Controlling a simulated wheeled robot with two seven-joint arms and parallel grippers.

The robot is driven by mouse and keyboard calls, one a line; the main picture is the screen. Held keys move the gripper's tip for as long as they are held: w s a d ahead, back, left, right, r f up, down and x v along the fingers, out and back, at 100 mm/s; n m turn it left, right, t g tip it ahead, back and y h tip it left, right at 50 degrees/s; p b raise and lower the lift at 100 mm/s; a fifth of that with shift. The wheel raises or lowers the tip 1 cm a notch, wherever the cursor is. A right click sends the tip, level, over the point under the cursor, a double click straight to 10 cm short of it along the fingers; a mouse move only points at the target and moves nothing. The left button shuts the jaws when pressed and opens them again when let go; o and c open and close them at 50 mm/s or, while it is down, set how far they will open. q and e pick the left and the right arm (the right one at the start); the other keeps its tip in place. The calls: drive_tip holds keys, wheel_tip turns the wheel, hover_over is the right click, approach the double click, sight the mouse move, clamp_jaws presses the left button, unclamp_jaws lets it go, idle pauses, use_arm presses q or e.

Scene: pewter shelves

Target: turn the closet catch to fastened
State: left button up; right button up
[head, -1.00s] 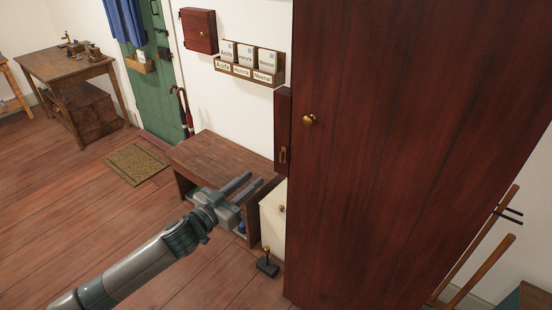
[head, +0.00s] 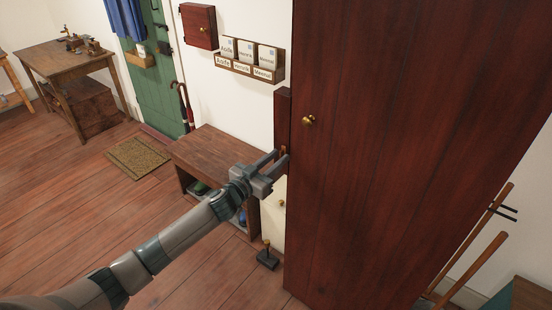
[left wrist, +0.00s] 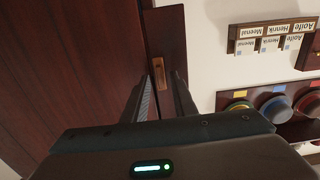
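The tall dark red closet (head: 400,130) fills the right of the head view, with a round brass knob (head: 308,120) on its door. On a narrow dark wooden strip at its left edge sits the closet catch, a small upright brass-coloured piece (left wrist: 162,79) seen in the left wrist view. My left gripper (head: 280,156) is open in front of this strip. In the left wrist view its two fingers (left wrist: 164,82) frame the lower part of the catch; I cannot tell whether they touch it. In the head view the gripper mostly hides the catch. My right gripper is not in view.
A wooden bench (head: 210,150) and a cream cabinet front (head: 270,225) stand left of the closet. A label rack (head: 249,70) hangs on the wall above. A black stand (head: 267,258) is on the floor. Open floor lies at the left.

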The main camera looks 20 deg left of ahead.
use_arm(q)
clamp_jaws()
drive_tip(key=shift+m, duration=0.5)
drive_tip(key=m, duration=0.2)
drive_tip(key=shift+d+m, duration=0.1)
drive_tip(key=shift+m, duration=0.3)
drive_tip(key=m, duration=1.4)
drive_tip(key=shift+s+d+f, duration=0.1)
drive_tip(key=shift+f, duration=0.2)
